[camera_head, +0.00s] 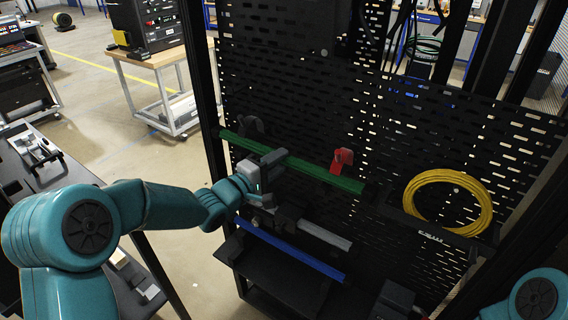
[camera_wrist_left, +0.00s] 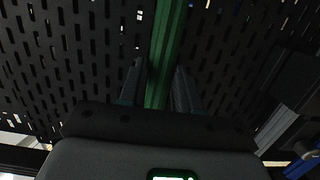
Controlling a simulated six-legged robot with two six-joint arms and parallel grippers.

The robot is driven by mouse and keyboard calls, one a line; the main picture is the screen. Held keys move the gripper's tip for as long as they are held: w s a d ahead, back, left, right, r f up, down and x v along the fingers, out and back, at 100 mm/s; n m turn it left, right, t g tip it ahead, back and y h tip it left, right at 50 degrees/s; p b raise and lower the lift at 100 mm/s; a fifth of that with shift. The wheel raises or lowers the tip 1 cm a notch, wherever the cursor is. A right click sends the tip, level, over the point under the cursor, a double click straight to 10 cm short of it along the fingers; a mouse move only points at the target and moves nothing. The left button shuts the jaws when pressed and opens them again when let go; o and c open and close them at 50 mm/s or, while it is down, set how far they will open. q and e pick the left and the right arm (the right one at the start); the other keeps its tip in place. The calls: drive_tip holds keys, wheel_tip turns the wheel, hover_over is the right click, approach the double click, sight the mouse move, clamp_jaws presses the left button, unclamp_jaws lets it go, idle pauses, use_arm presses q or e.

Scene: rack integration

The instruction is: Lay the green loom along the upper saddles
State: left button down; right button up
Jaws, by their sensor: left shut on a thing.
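The green loom (camera_head: 318,175) is a long straight green strip in front of the black perforated panel, sloping down to the right in the head view. My left gripper (camera_head: 279,164) is shut on it near its middle. In the left wrist view the loom (camera_wrist_left: 165,50) runs between the two fingers (camera_wrist_left: 159,88). A red saddle (camera_head: 342,158) stands at the loom's right part, and a dark saddle-like piece (camera_head: 251,126) at its left part. I cannot tell whether the loom rests in them. My right gripper is out of view.
A grey strip (camera_head: 325,236) and a blue strip (camera_head: 292,250) lie lower on the rack. A coiled yellow cable (camera_head: 447,175) hangs on the panel at right. A dark rack post (camera_head: 200,75) stands left of the panel. A bench with parts (camera_head: 40,150) is at far left.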

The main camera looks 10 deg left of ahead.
use_arm(q)
drive_tip(key=shift+f+b, duration=0.35)
drive_tip(key=c, duration=0.7)
unclamp_jaws()
